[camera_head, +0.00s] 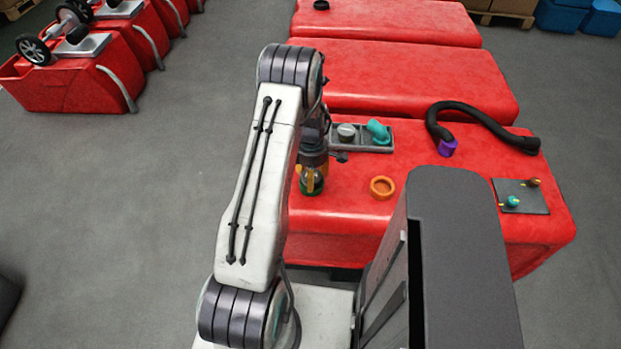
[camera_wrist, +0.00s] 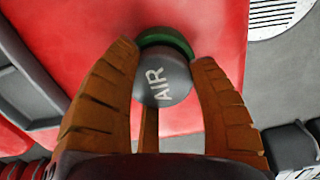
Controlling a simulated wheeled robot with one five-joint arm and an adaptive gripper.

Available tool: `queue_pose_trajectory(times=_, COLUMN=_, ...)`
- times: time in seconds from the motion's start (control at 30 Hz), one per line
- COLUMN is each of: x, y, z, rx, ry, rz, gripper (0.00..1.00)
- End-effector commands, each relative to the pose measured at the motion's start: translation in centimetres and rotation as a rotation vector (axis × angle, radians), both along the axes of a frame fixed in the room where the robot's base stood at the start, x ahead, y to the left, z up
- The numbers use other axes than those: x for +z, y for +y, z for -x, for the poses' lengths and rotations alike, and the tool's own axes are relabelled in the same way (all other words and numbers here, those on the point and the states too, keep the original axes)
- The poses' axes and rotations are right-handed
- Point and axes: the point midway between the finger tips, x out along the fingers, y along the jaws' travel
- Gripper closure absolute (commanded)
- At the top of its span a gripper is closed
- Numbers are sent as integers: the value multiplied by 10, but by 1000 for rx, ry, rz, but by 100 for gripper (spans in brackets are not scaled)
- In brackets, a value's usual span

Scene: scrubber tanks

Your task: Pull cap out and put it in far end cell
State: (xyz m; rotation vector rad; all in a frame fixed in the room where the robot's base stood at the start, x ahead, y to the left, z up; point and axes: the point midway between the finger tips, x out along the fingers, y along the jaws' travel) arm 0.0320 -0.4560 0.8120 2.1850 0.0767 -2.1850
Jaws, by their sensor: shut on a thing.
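My gripper (camera_head: 311,176) reaches down over the near left part of the closest red tank. In the wrist view its brown fingers (camera_wrist: 172,100) are closed on either side of a round grey cap (camera_wrist: 163,86) marked AIR. A green ring (camera_wrist: 168,40) shows around the cap's far edge; it also shows below my gripper in the head view (camera_head: 312,189). I cannot tell whether the cap is still seated in the ring. A grey tray with cells (camera_head: 361,149) lies behind my gripper, holding a grey round part (camera_head: 346,132) and a teal elbow (camera_head: 379,132). My arm may hide its left end.
The red tank (camera_head: 420,215) also carries an orange ring (camera_head: 382,188), a black hose (camera_head: 487,112) with a purple end (camera_head: 447,148), and a dark plate (camera_head: 527,198) with small valves. My grey body column blocks the lower right. Tank top between tray and orange ring is clear.

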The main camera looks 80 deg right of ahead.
Motion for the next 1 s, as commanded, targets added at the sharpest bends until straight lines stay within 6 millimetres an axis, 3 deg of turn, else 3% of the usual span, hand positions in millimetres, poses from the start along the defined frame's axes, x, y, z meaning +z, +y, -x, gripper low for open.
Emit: queue_pose_trajectory(times=1.0, x=10, y=0, z=0, rx=0, ry=0, rz=-1, gripper=81)
